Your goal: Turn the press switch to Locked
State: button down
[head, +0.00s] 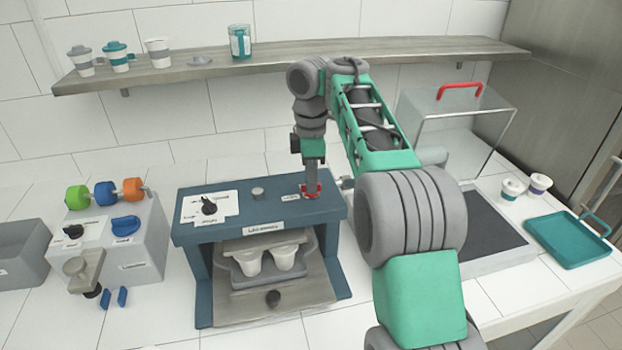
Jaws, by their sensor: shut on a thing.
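The blue press (182,232) stands on the white counter, left of centre in the head view. Two white cups (285,258) sit in a grey holder inside the press.
A grey dispenser box (148,240) with coloured knobs stands to the left, beside a grey bin (22,250). A wooden shelf (380,50) with cups runs behind. A clear cover with a red handle (460,90), small cups and a teal tray (568,240) are to the right.

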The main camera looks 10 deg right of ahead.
jog(key=shift+n, duration=0.6)
jog(key=c, duration=1.5)
grip_release()
notch_tip(320, 180, up, 8)
jog(key=p, duration=0.7)
jog(key=shift+f, duration=0.1)
